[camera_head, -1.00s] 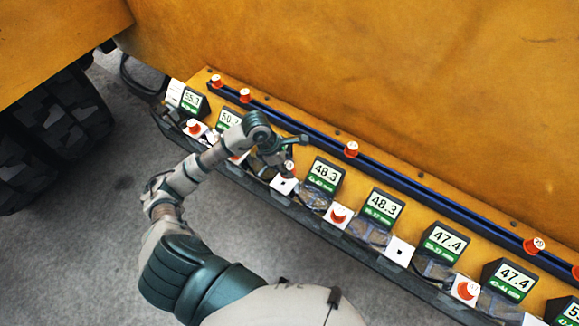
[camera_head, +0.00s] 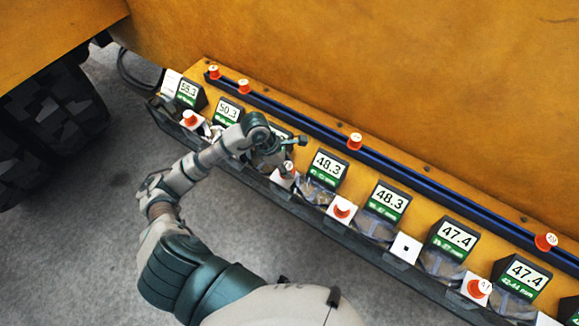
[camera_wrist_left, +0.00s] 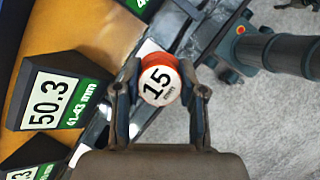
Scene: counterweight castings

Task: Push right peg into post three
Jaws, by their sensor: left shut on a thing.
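My left gripper (camera_head: 281,166) is shut on an orange peg with a white top (camera_head: 288,168). Other white posts bear orange pegs (camera_head: 190,118), (camera_head: 342,208) and (camera_head: 479,288). One white post (camera_head: 405,248) shows an empty square hole. My right gripper is not in view.
Dark display boxes (camera_head: 326,167) line the orange ledge behind the posts. A blue rail (camera_head: 300,119) behind them carries several orange pegs (camera_head: 355,142). A large orange wall (camera_head: 400,70) rises behind. Grey floor is open in front, with a black tyre (camera_head: 50,125) at left.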

